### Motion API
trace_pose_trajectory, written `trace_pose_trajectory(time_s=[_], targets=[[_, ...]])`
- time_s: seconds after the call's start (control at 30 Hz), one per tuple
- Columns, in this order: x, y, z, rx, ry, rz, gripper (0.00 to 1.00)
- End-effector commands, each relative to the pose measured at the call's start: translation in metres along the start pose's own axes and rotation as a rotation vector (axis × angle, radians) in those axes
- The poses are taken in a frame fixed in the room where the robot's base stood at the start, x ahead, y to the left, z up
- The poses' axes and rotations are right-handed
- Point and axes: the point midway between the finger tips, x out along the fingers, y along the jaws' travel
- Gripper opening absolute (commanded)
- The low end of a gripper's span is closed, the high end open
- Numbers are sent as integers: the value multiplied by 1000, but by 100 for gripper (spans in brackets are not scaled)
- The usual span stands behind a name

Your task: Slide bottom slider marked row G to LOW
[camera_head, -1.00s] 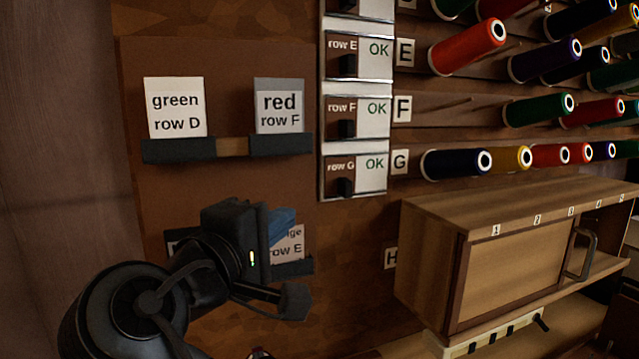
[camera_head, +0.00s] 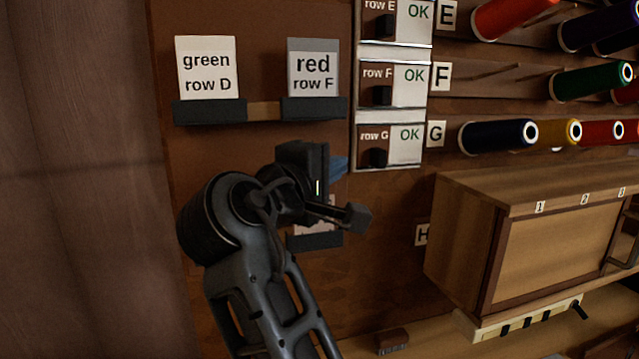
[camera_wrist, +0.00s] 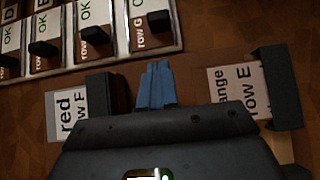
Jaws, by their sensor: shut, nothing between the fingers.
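The row G slider panel (camera_head: 404,147) is the bottom one in a column of metal-framed panels. It reads OK, and its black knob (camera_head: 378,157) sits at the lower left of the panel. In the wrist view the row G knob (camera_wrist: 156,22) shows just beyond my fingertips. My gripper (camera_wrist: 156,70) is shut with its blue fingers together and empty. In the head view my gripper (camera_head: 339,165) is below and left of the row G panel, apart from the knob as far as I can tell.
Cards for green row D (camera_head: 207,68) and red row F (camera_head: 312,68) stand in black holders left of the panels. A row E card (camera_wrist: 240,92) is partly hidden by my arm. A wooden cabinet (camera_head: 560,250) juts out at lower right. Thread spools (camera_head: 498,134) project right of the panels.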

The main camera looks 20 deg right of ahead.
Motion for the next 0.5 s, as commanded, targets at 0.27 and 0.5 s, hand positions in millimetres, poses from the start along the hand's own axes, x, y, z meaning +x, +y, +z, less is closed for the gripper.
trace_pose_trajectory(time_s=[0.27, 0.5], targets=[[43, -1, 15, 2, -2, 1, 0], [56, 0, 28, 1, 0, 0, 0]])
